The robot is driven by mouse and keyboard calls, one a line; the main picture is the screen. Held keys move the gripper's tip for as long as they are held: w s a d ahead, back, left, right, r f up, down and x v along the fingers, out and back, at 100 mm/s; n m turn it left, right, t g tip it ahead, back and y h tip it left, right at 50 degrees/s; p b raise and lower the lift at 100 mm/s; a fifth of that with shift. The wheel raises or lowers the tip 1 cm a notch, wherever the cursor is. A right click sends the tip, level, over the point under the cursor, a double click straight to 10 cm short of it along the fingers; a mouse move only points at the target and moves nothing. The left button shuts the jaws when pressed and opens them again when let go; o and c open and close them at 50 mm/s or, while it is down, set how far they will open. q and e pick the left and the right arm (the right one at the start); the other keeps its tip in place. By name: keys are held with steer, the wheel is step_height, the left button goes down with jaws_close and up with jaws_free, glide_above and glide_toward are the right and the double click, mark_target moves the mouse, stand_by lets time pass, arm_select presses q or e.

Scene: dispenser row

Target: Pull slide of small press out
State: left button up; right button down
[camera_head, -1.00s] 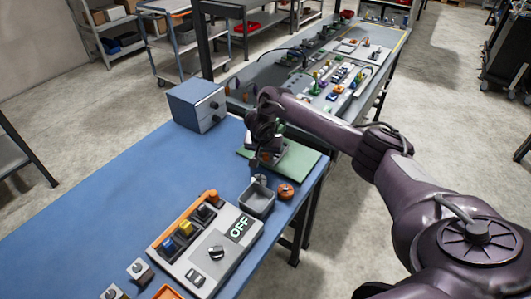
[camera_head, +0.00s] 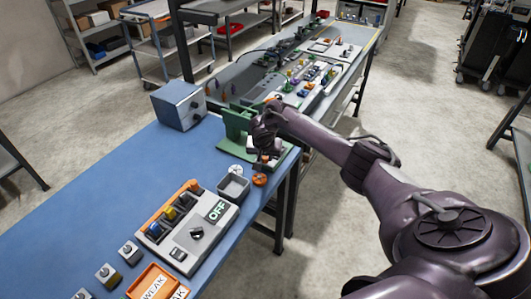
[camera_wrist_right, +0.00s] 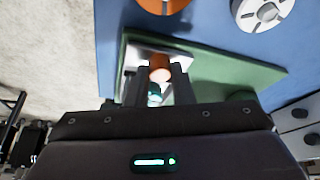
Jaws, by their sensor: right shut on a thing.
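The small green press (camera_head: 237,124) stands on a flat green base near the far right corner of the blue table. My right gripper (camera_head: 265,154) is low over the base, in front and to the right of the upright. In the right wrist view its fingers (camera_wrist_right: 158,82) are close together over a pale slide plate (camera_wrist_right: 136,54) with an orange cylindrical piece (camera_wrist_right: 160,60) on it. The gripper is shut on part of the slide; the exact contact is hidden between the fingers. The green base (camera_wrist_right: 215,70) also shows there. My left gripper is not in view.
A grey tray (camera_head: 233,196), an orange disc (camera_head: 260,180) and a white disc (camera_head: 237,169) stand close in front of the press. A blue box (camera_head: 178,106) is behind it on the left. A control box (camera_head: 190,235) reading OFF sits nearer.

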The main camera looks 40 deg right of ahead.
steer(key=shift+s+d+f, duration=0.1)
steer(key=shift+s+d, duration=0.1)
steer(key=c, duration=1.7)
jaws_free()
steer(key=shift+a, duration=0.1)
steer(key=shift+o, duration=0.8)
steer(key=shift+r, duration=0.3)
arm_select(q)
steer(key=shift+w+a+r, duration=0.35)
arm_select(e)
steer(key=v, duration=0.7)
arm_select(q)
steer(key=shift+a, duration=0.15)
arm_select(e)
steer(key=shift+s+a+r, duration=0.1)
